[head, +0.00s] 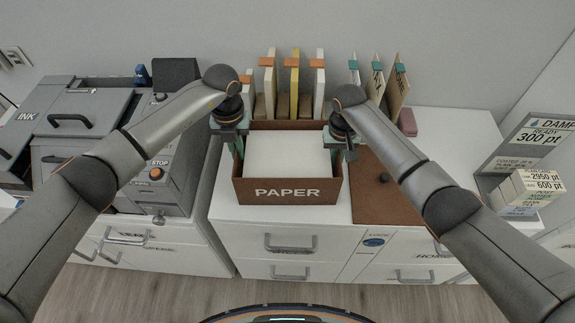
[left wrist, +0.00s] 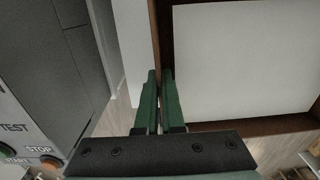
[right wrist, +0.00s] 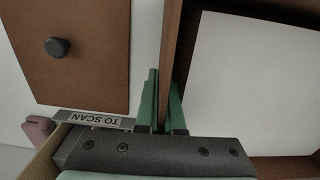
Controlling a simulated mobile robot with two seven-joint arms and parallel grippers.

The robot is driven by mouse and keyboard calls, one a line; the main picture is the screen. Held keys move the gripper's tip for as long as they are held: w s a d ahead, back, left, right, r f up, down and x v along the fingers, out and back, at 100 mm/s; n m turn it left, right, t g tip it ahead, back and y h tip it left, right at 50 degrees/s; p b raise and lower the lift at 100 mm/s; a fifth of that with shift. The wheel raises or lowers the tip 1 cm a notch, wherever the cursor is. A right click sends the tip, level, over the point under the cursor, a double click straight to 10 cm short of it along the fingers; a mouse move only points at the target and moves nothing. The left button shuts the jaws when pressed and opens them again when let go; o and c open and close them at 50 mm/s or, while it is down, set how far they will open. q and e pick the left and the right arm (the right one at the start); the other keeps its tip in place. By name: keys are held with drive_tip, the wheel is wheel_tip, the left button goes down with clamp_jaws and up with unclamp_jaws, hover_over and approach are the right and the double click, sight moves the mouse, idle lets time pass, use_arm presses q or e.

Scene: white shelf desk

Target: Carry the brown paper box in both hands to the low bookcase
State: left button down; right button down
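The brown paper box (head: 287,191), labelled PAPER, is open-topped and holds white paper (head: 285,155). It sits level on the white cabinet top. My left gripper (head: 237,150) is at the box's left wall; in the left wrist view its green fingers (left wrist: 161,85) straddle that wall (left wrist: 163,30) closely. My right gripper (head: 343,150) is at the right wall; in the right wrist view its fingers (right wrist: 163,90) lie either side of that wall (right wrist: 170,40). Both look shut on the box.
A grey printing machine (head: 158,160) stands left of the box. A brown board with a dark knob (head: 376,195) lies close on the right. Upright books and folders (head: 293,85) stand behind. A grey display stand (head: 530,145) with small boxes is at the far right.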

use_arm(q)
drive_tip(key=shift+w+r, duration=0.1)
drive_tip(key=shift+r, duration=0.25)
use_arm(e)
drive_tip(key=shift+w+r, duration=0.15)
drive_tip(key=shift+r, duration=0.2)
